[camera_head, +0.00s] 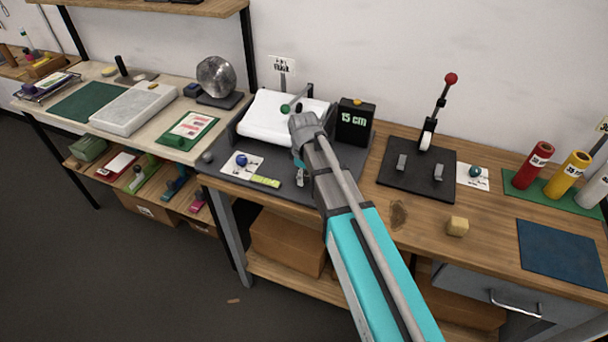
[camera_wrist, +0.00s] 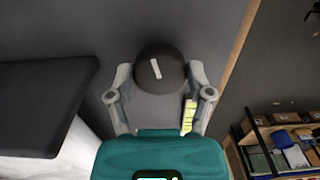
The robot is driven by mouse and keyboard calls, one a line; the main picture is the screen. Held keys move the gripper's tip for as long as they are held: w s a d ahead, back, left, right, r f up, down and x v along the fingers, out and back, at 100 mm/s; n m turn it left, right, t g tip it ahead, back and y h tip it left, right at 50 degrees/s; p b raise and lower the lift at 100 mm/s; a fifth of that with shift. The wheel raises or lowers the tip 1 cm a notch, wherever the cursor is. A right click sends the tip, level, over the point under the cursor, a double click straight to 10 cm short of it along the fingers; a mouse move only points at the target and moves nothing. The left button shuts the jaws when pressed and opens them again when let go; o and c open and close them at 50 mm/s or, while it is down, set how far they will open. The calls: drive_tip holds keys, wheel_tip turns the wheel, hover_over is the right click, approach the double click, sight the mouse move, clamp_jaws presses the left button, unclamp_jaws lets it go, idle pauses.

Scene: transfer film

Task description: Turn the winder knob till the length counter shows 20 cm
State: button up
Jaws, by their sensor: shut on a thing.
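The winder knob (camera_wrist: 160,68) is dark and round with a pale mark tilted slightly left of upright in the wrist view. My gripper (camera_wrist: 158,86) is shut on it, one finger on each side. The length counter (camera_head: 354,121) is a black box whose green digits read 15 cm. It stands right of the white film roll (camera_head: 272,118).
A card with a blue ball (camera_head: 241,160) and a yellow-green strip (camera_head: 265,181) lie in front of the roll. A black lever stand (camera_head: 416,168) with a red-topped lever is to the right.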

drive_tip(key=o, duration=1.1)
drive_tip(key=shift+o, duration=0.2)
drive_tip(key=shift+m, duration=0.4)
